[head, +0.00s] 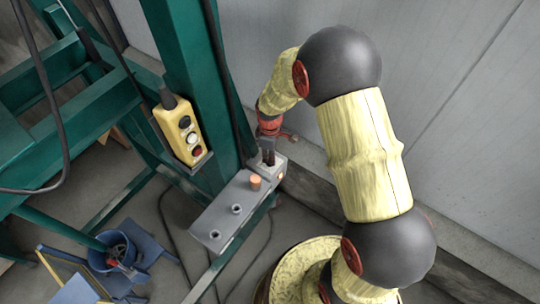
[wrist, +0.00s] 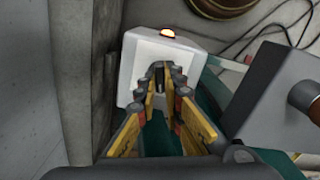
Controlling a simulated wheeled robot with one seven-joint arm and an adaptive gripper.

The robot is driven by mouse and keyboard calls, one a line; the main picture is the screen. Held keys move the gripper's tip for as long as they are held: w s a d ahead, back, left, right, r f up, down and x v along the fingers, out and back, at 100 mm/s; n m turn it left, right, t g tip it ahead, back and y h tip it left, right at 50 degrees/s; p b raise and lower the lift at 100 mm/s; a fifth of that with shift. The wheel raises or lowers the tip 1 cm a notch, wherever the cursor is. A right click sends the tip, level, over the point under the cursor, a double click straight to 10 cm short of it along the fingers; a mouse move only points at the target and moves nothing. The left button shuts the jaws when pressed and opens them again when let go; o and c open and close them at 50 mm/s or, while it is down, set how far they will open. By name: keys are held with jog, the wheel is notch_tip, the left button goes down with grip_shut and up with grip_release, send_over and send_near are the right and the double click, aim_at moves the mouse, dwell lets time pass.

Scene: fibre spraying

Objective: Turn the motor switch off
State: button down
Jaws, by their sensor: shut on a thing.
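The motor switch is a small whitish box (wrist: 143,60) with a lit orange lamp (wrist: 167,33) on its far face in the wrist view. A small dark knob (wrist: 159,76) stands on its near face. My gripper (wrist: 167,88) has its fingers around this knob and is shut on it; the fingertips partly hide it, so its turn angle is hard to tell. In the head view my gripper (head: 268,158) points down at the small box (head: 281,170), which sits at the far end of a longer grey box.
A yellow button box (head: 178,130) hangs on the green frame (head: 185,50). A concrete wall stands close by. A blue bucket (head: 112,250) is on the floor.

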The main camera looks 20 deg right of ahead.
jog(key=shift+n, duration=1.9)
jog(key=shift+p, duration=0.3)
jog(key=c, duration=2)
grip_release()
jog(key=shift+o, duration=0.4)
notch_tip(320, 180, up, 12)
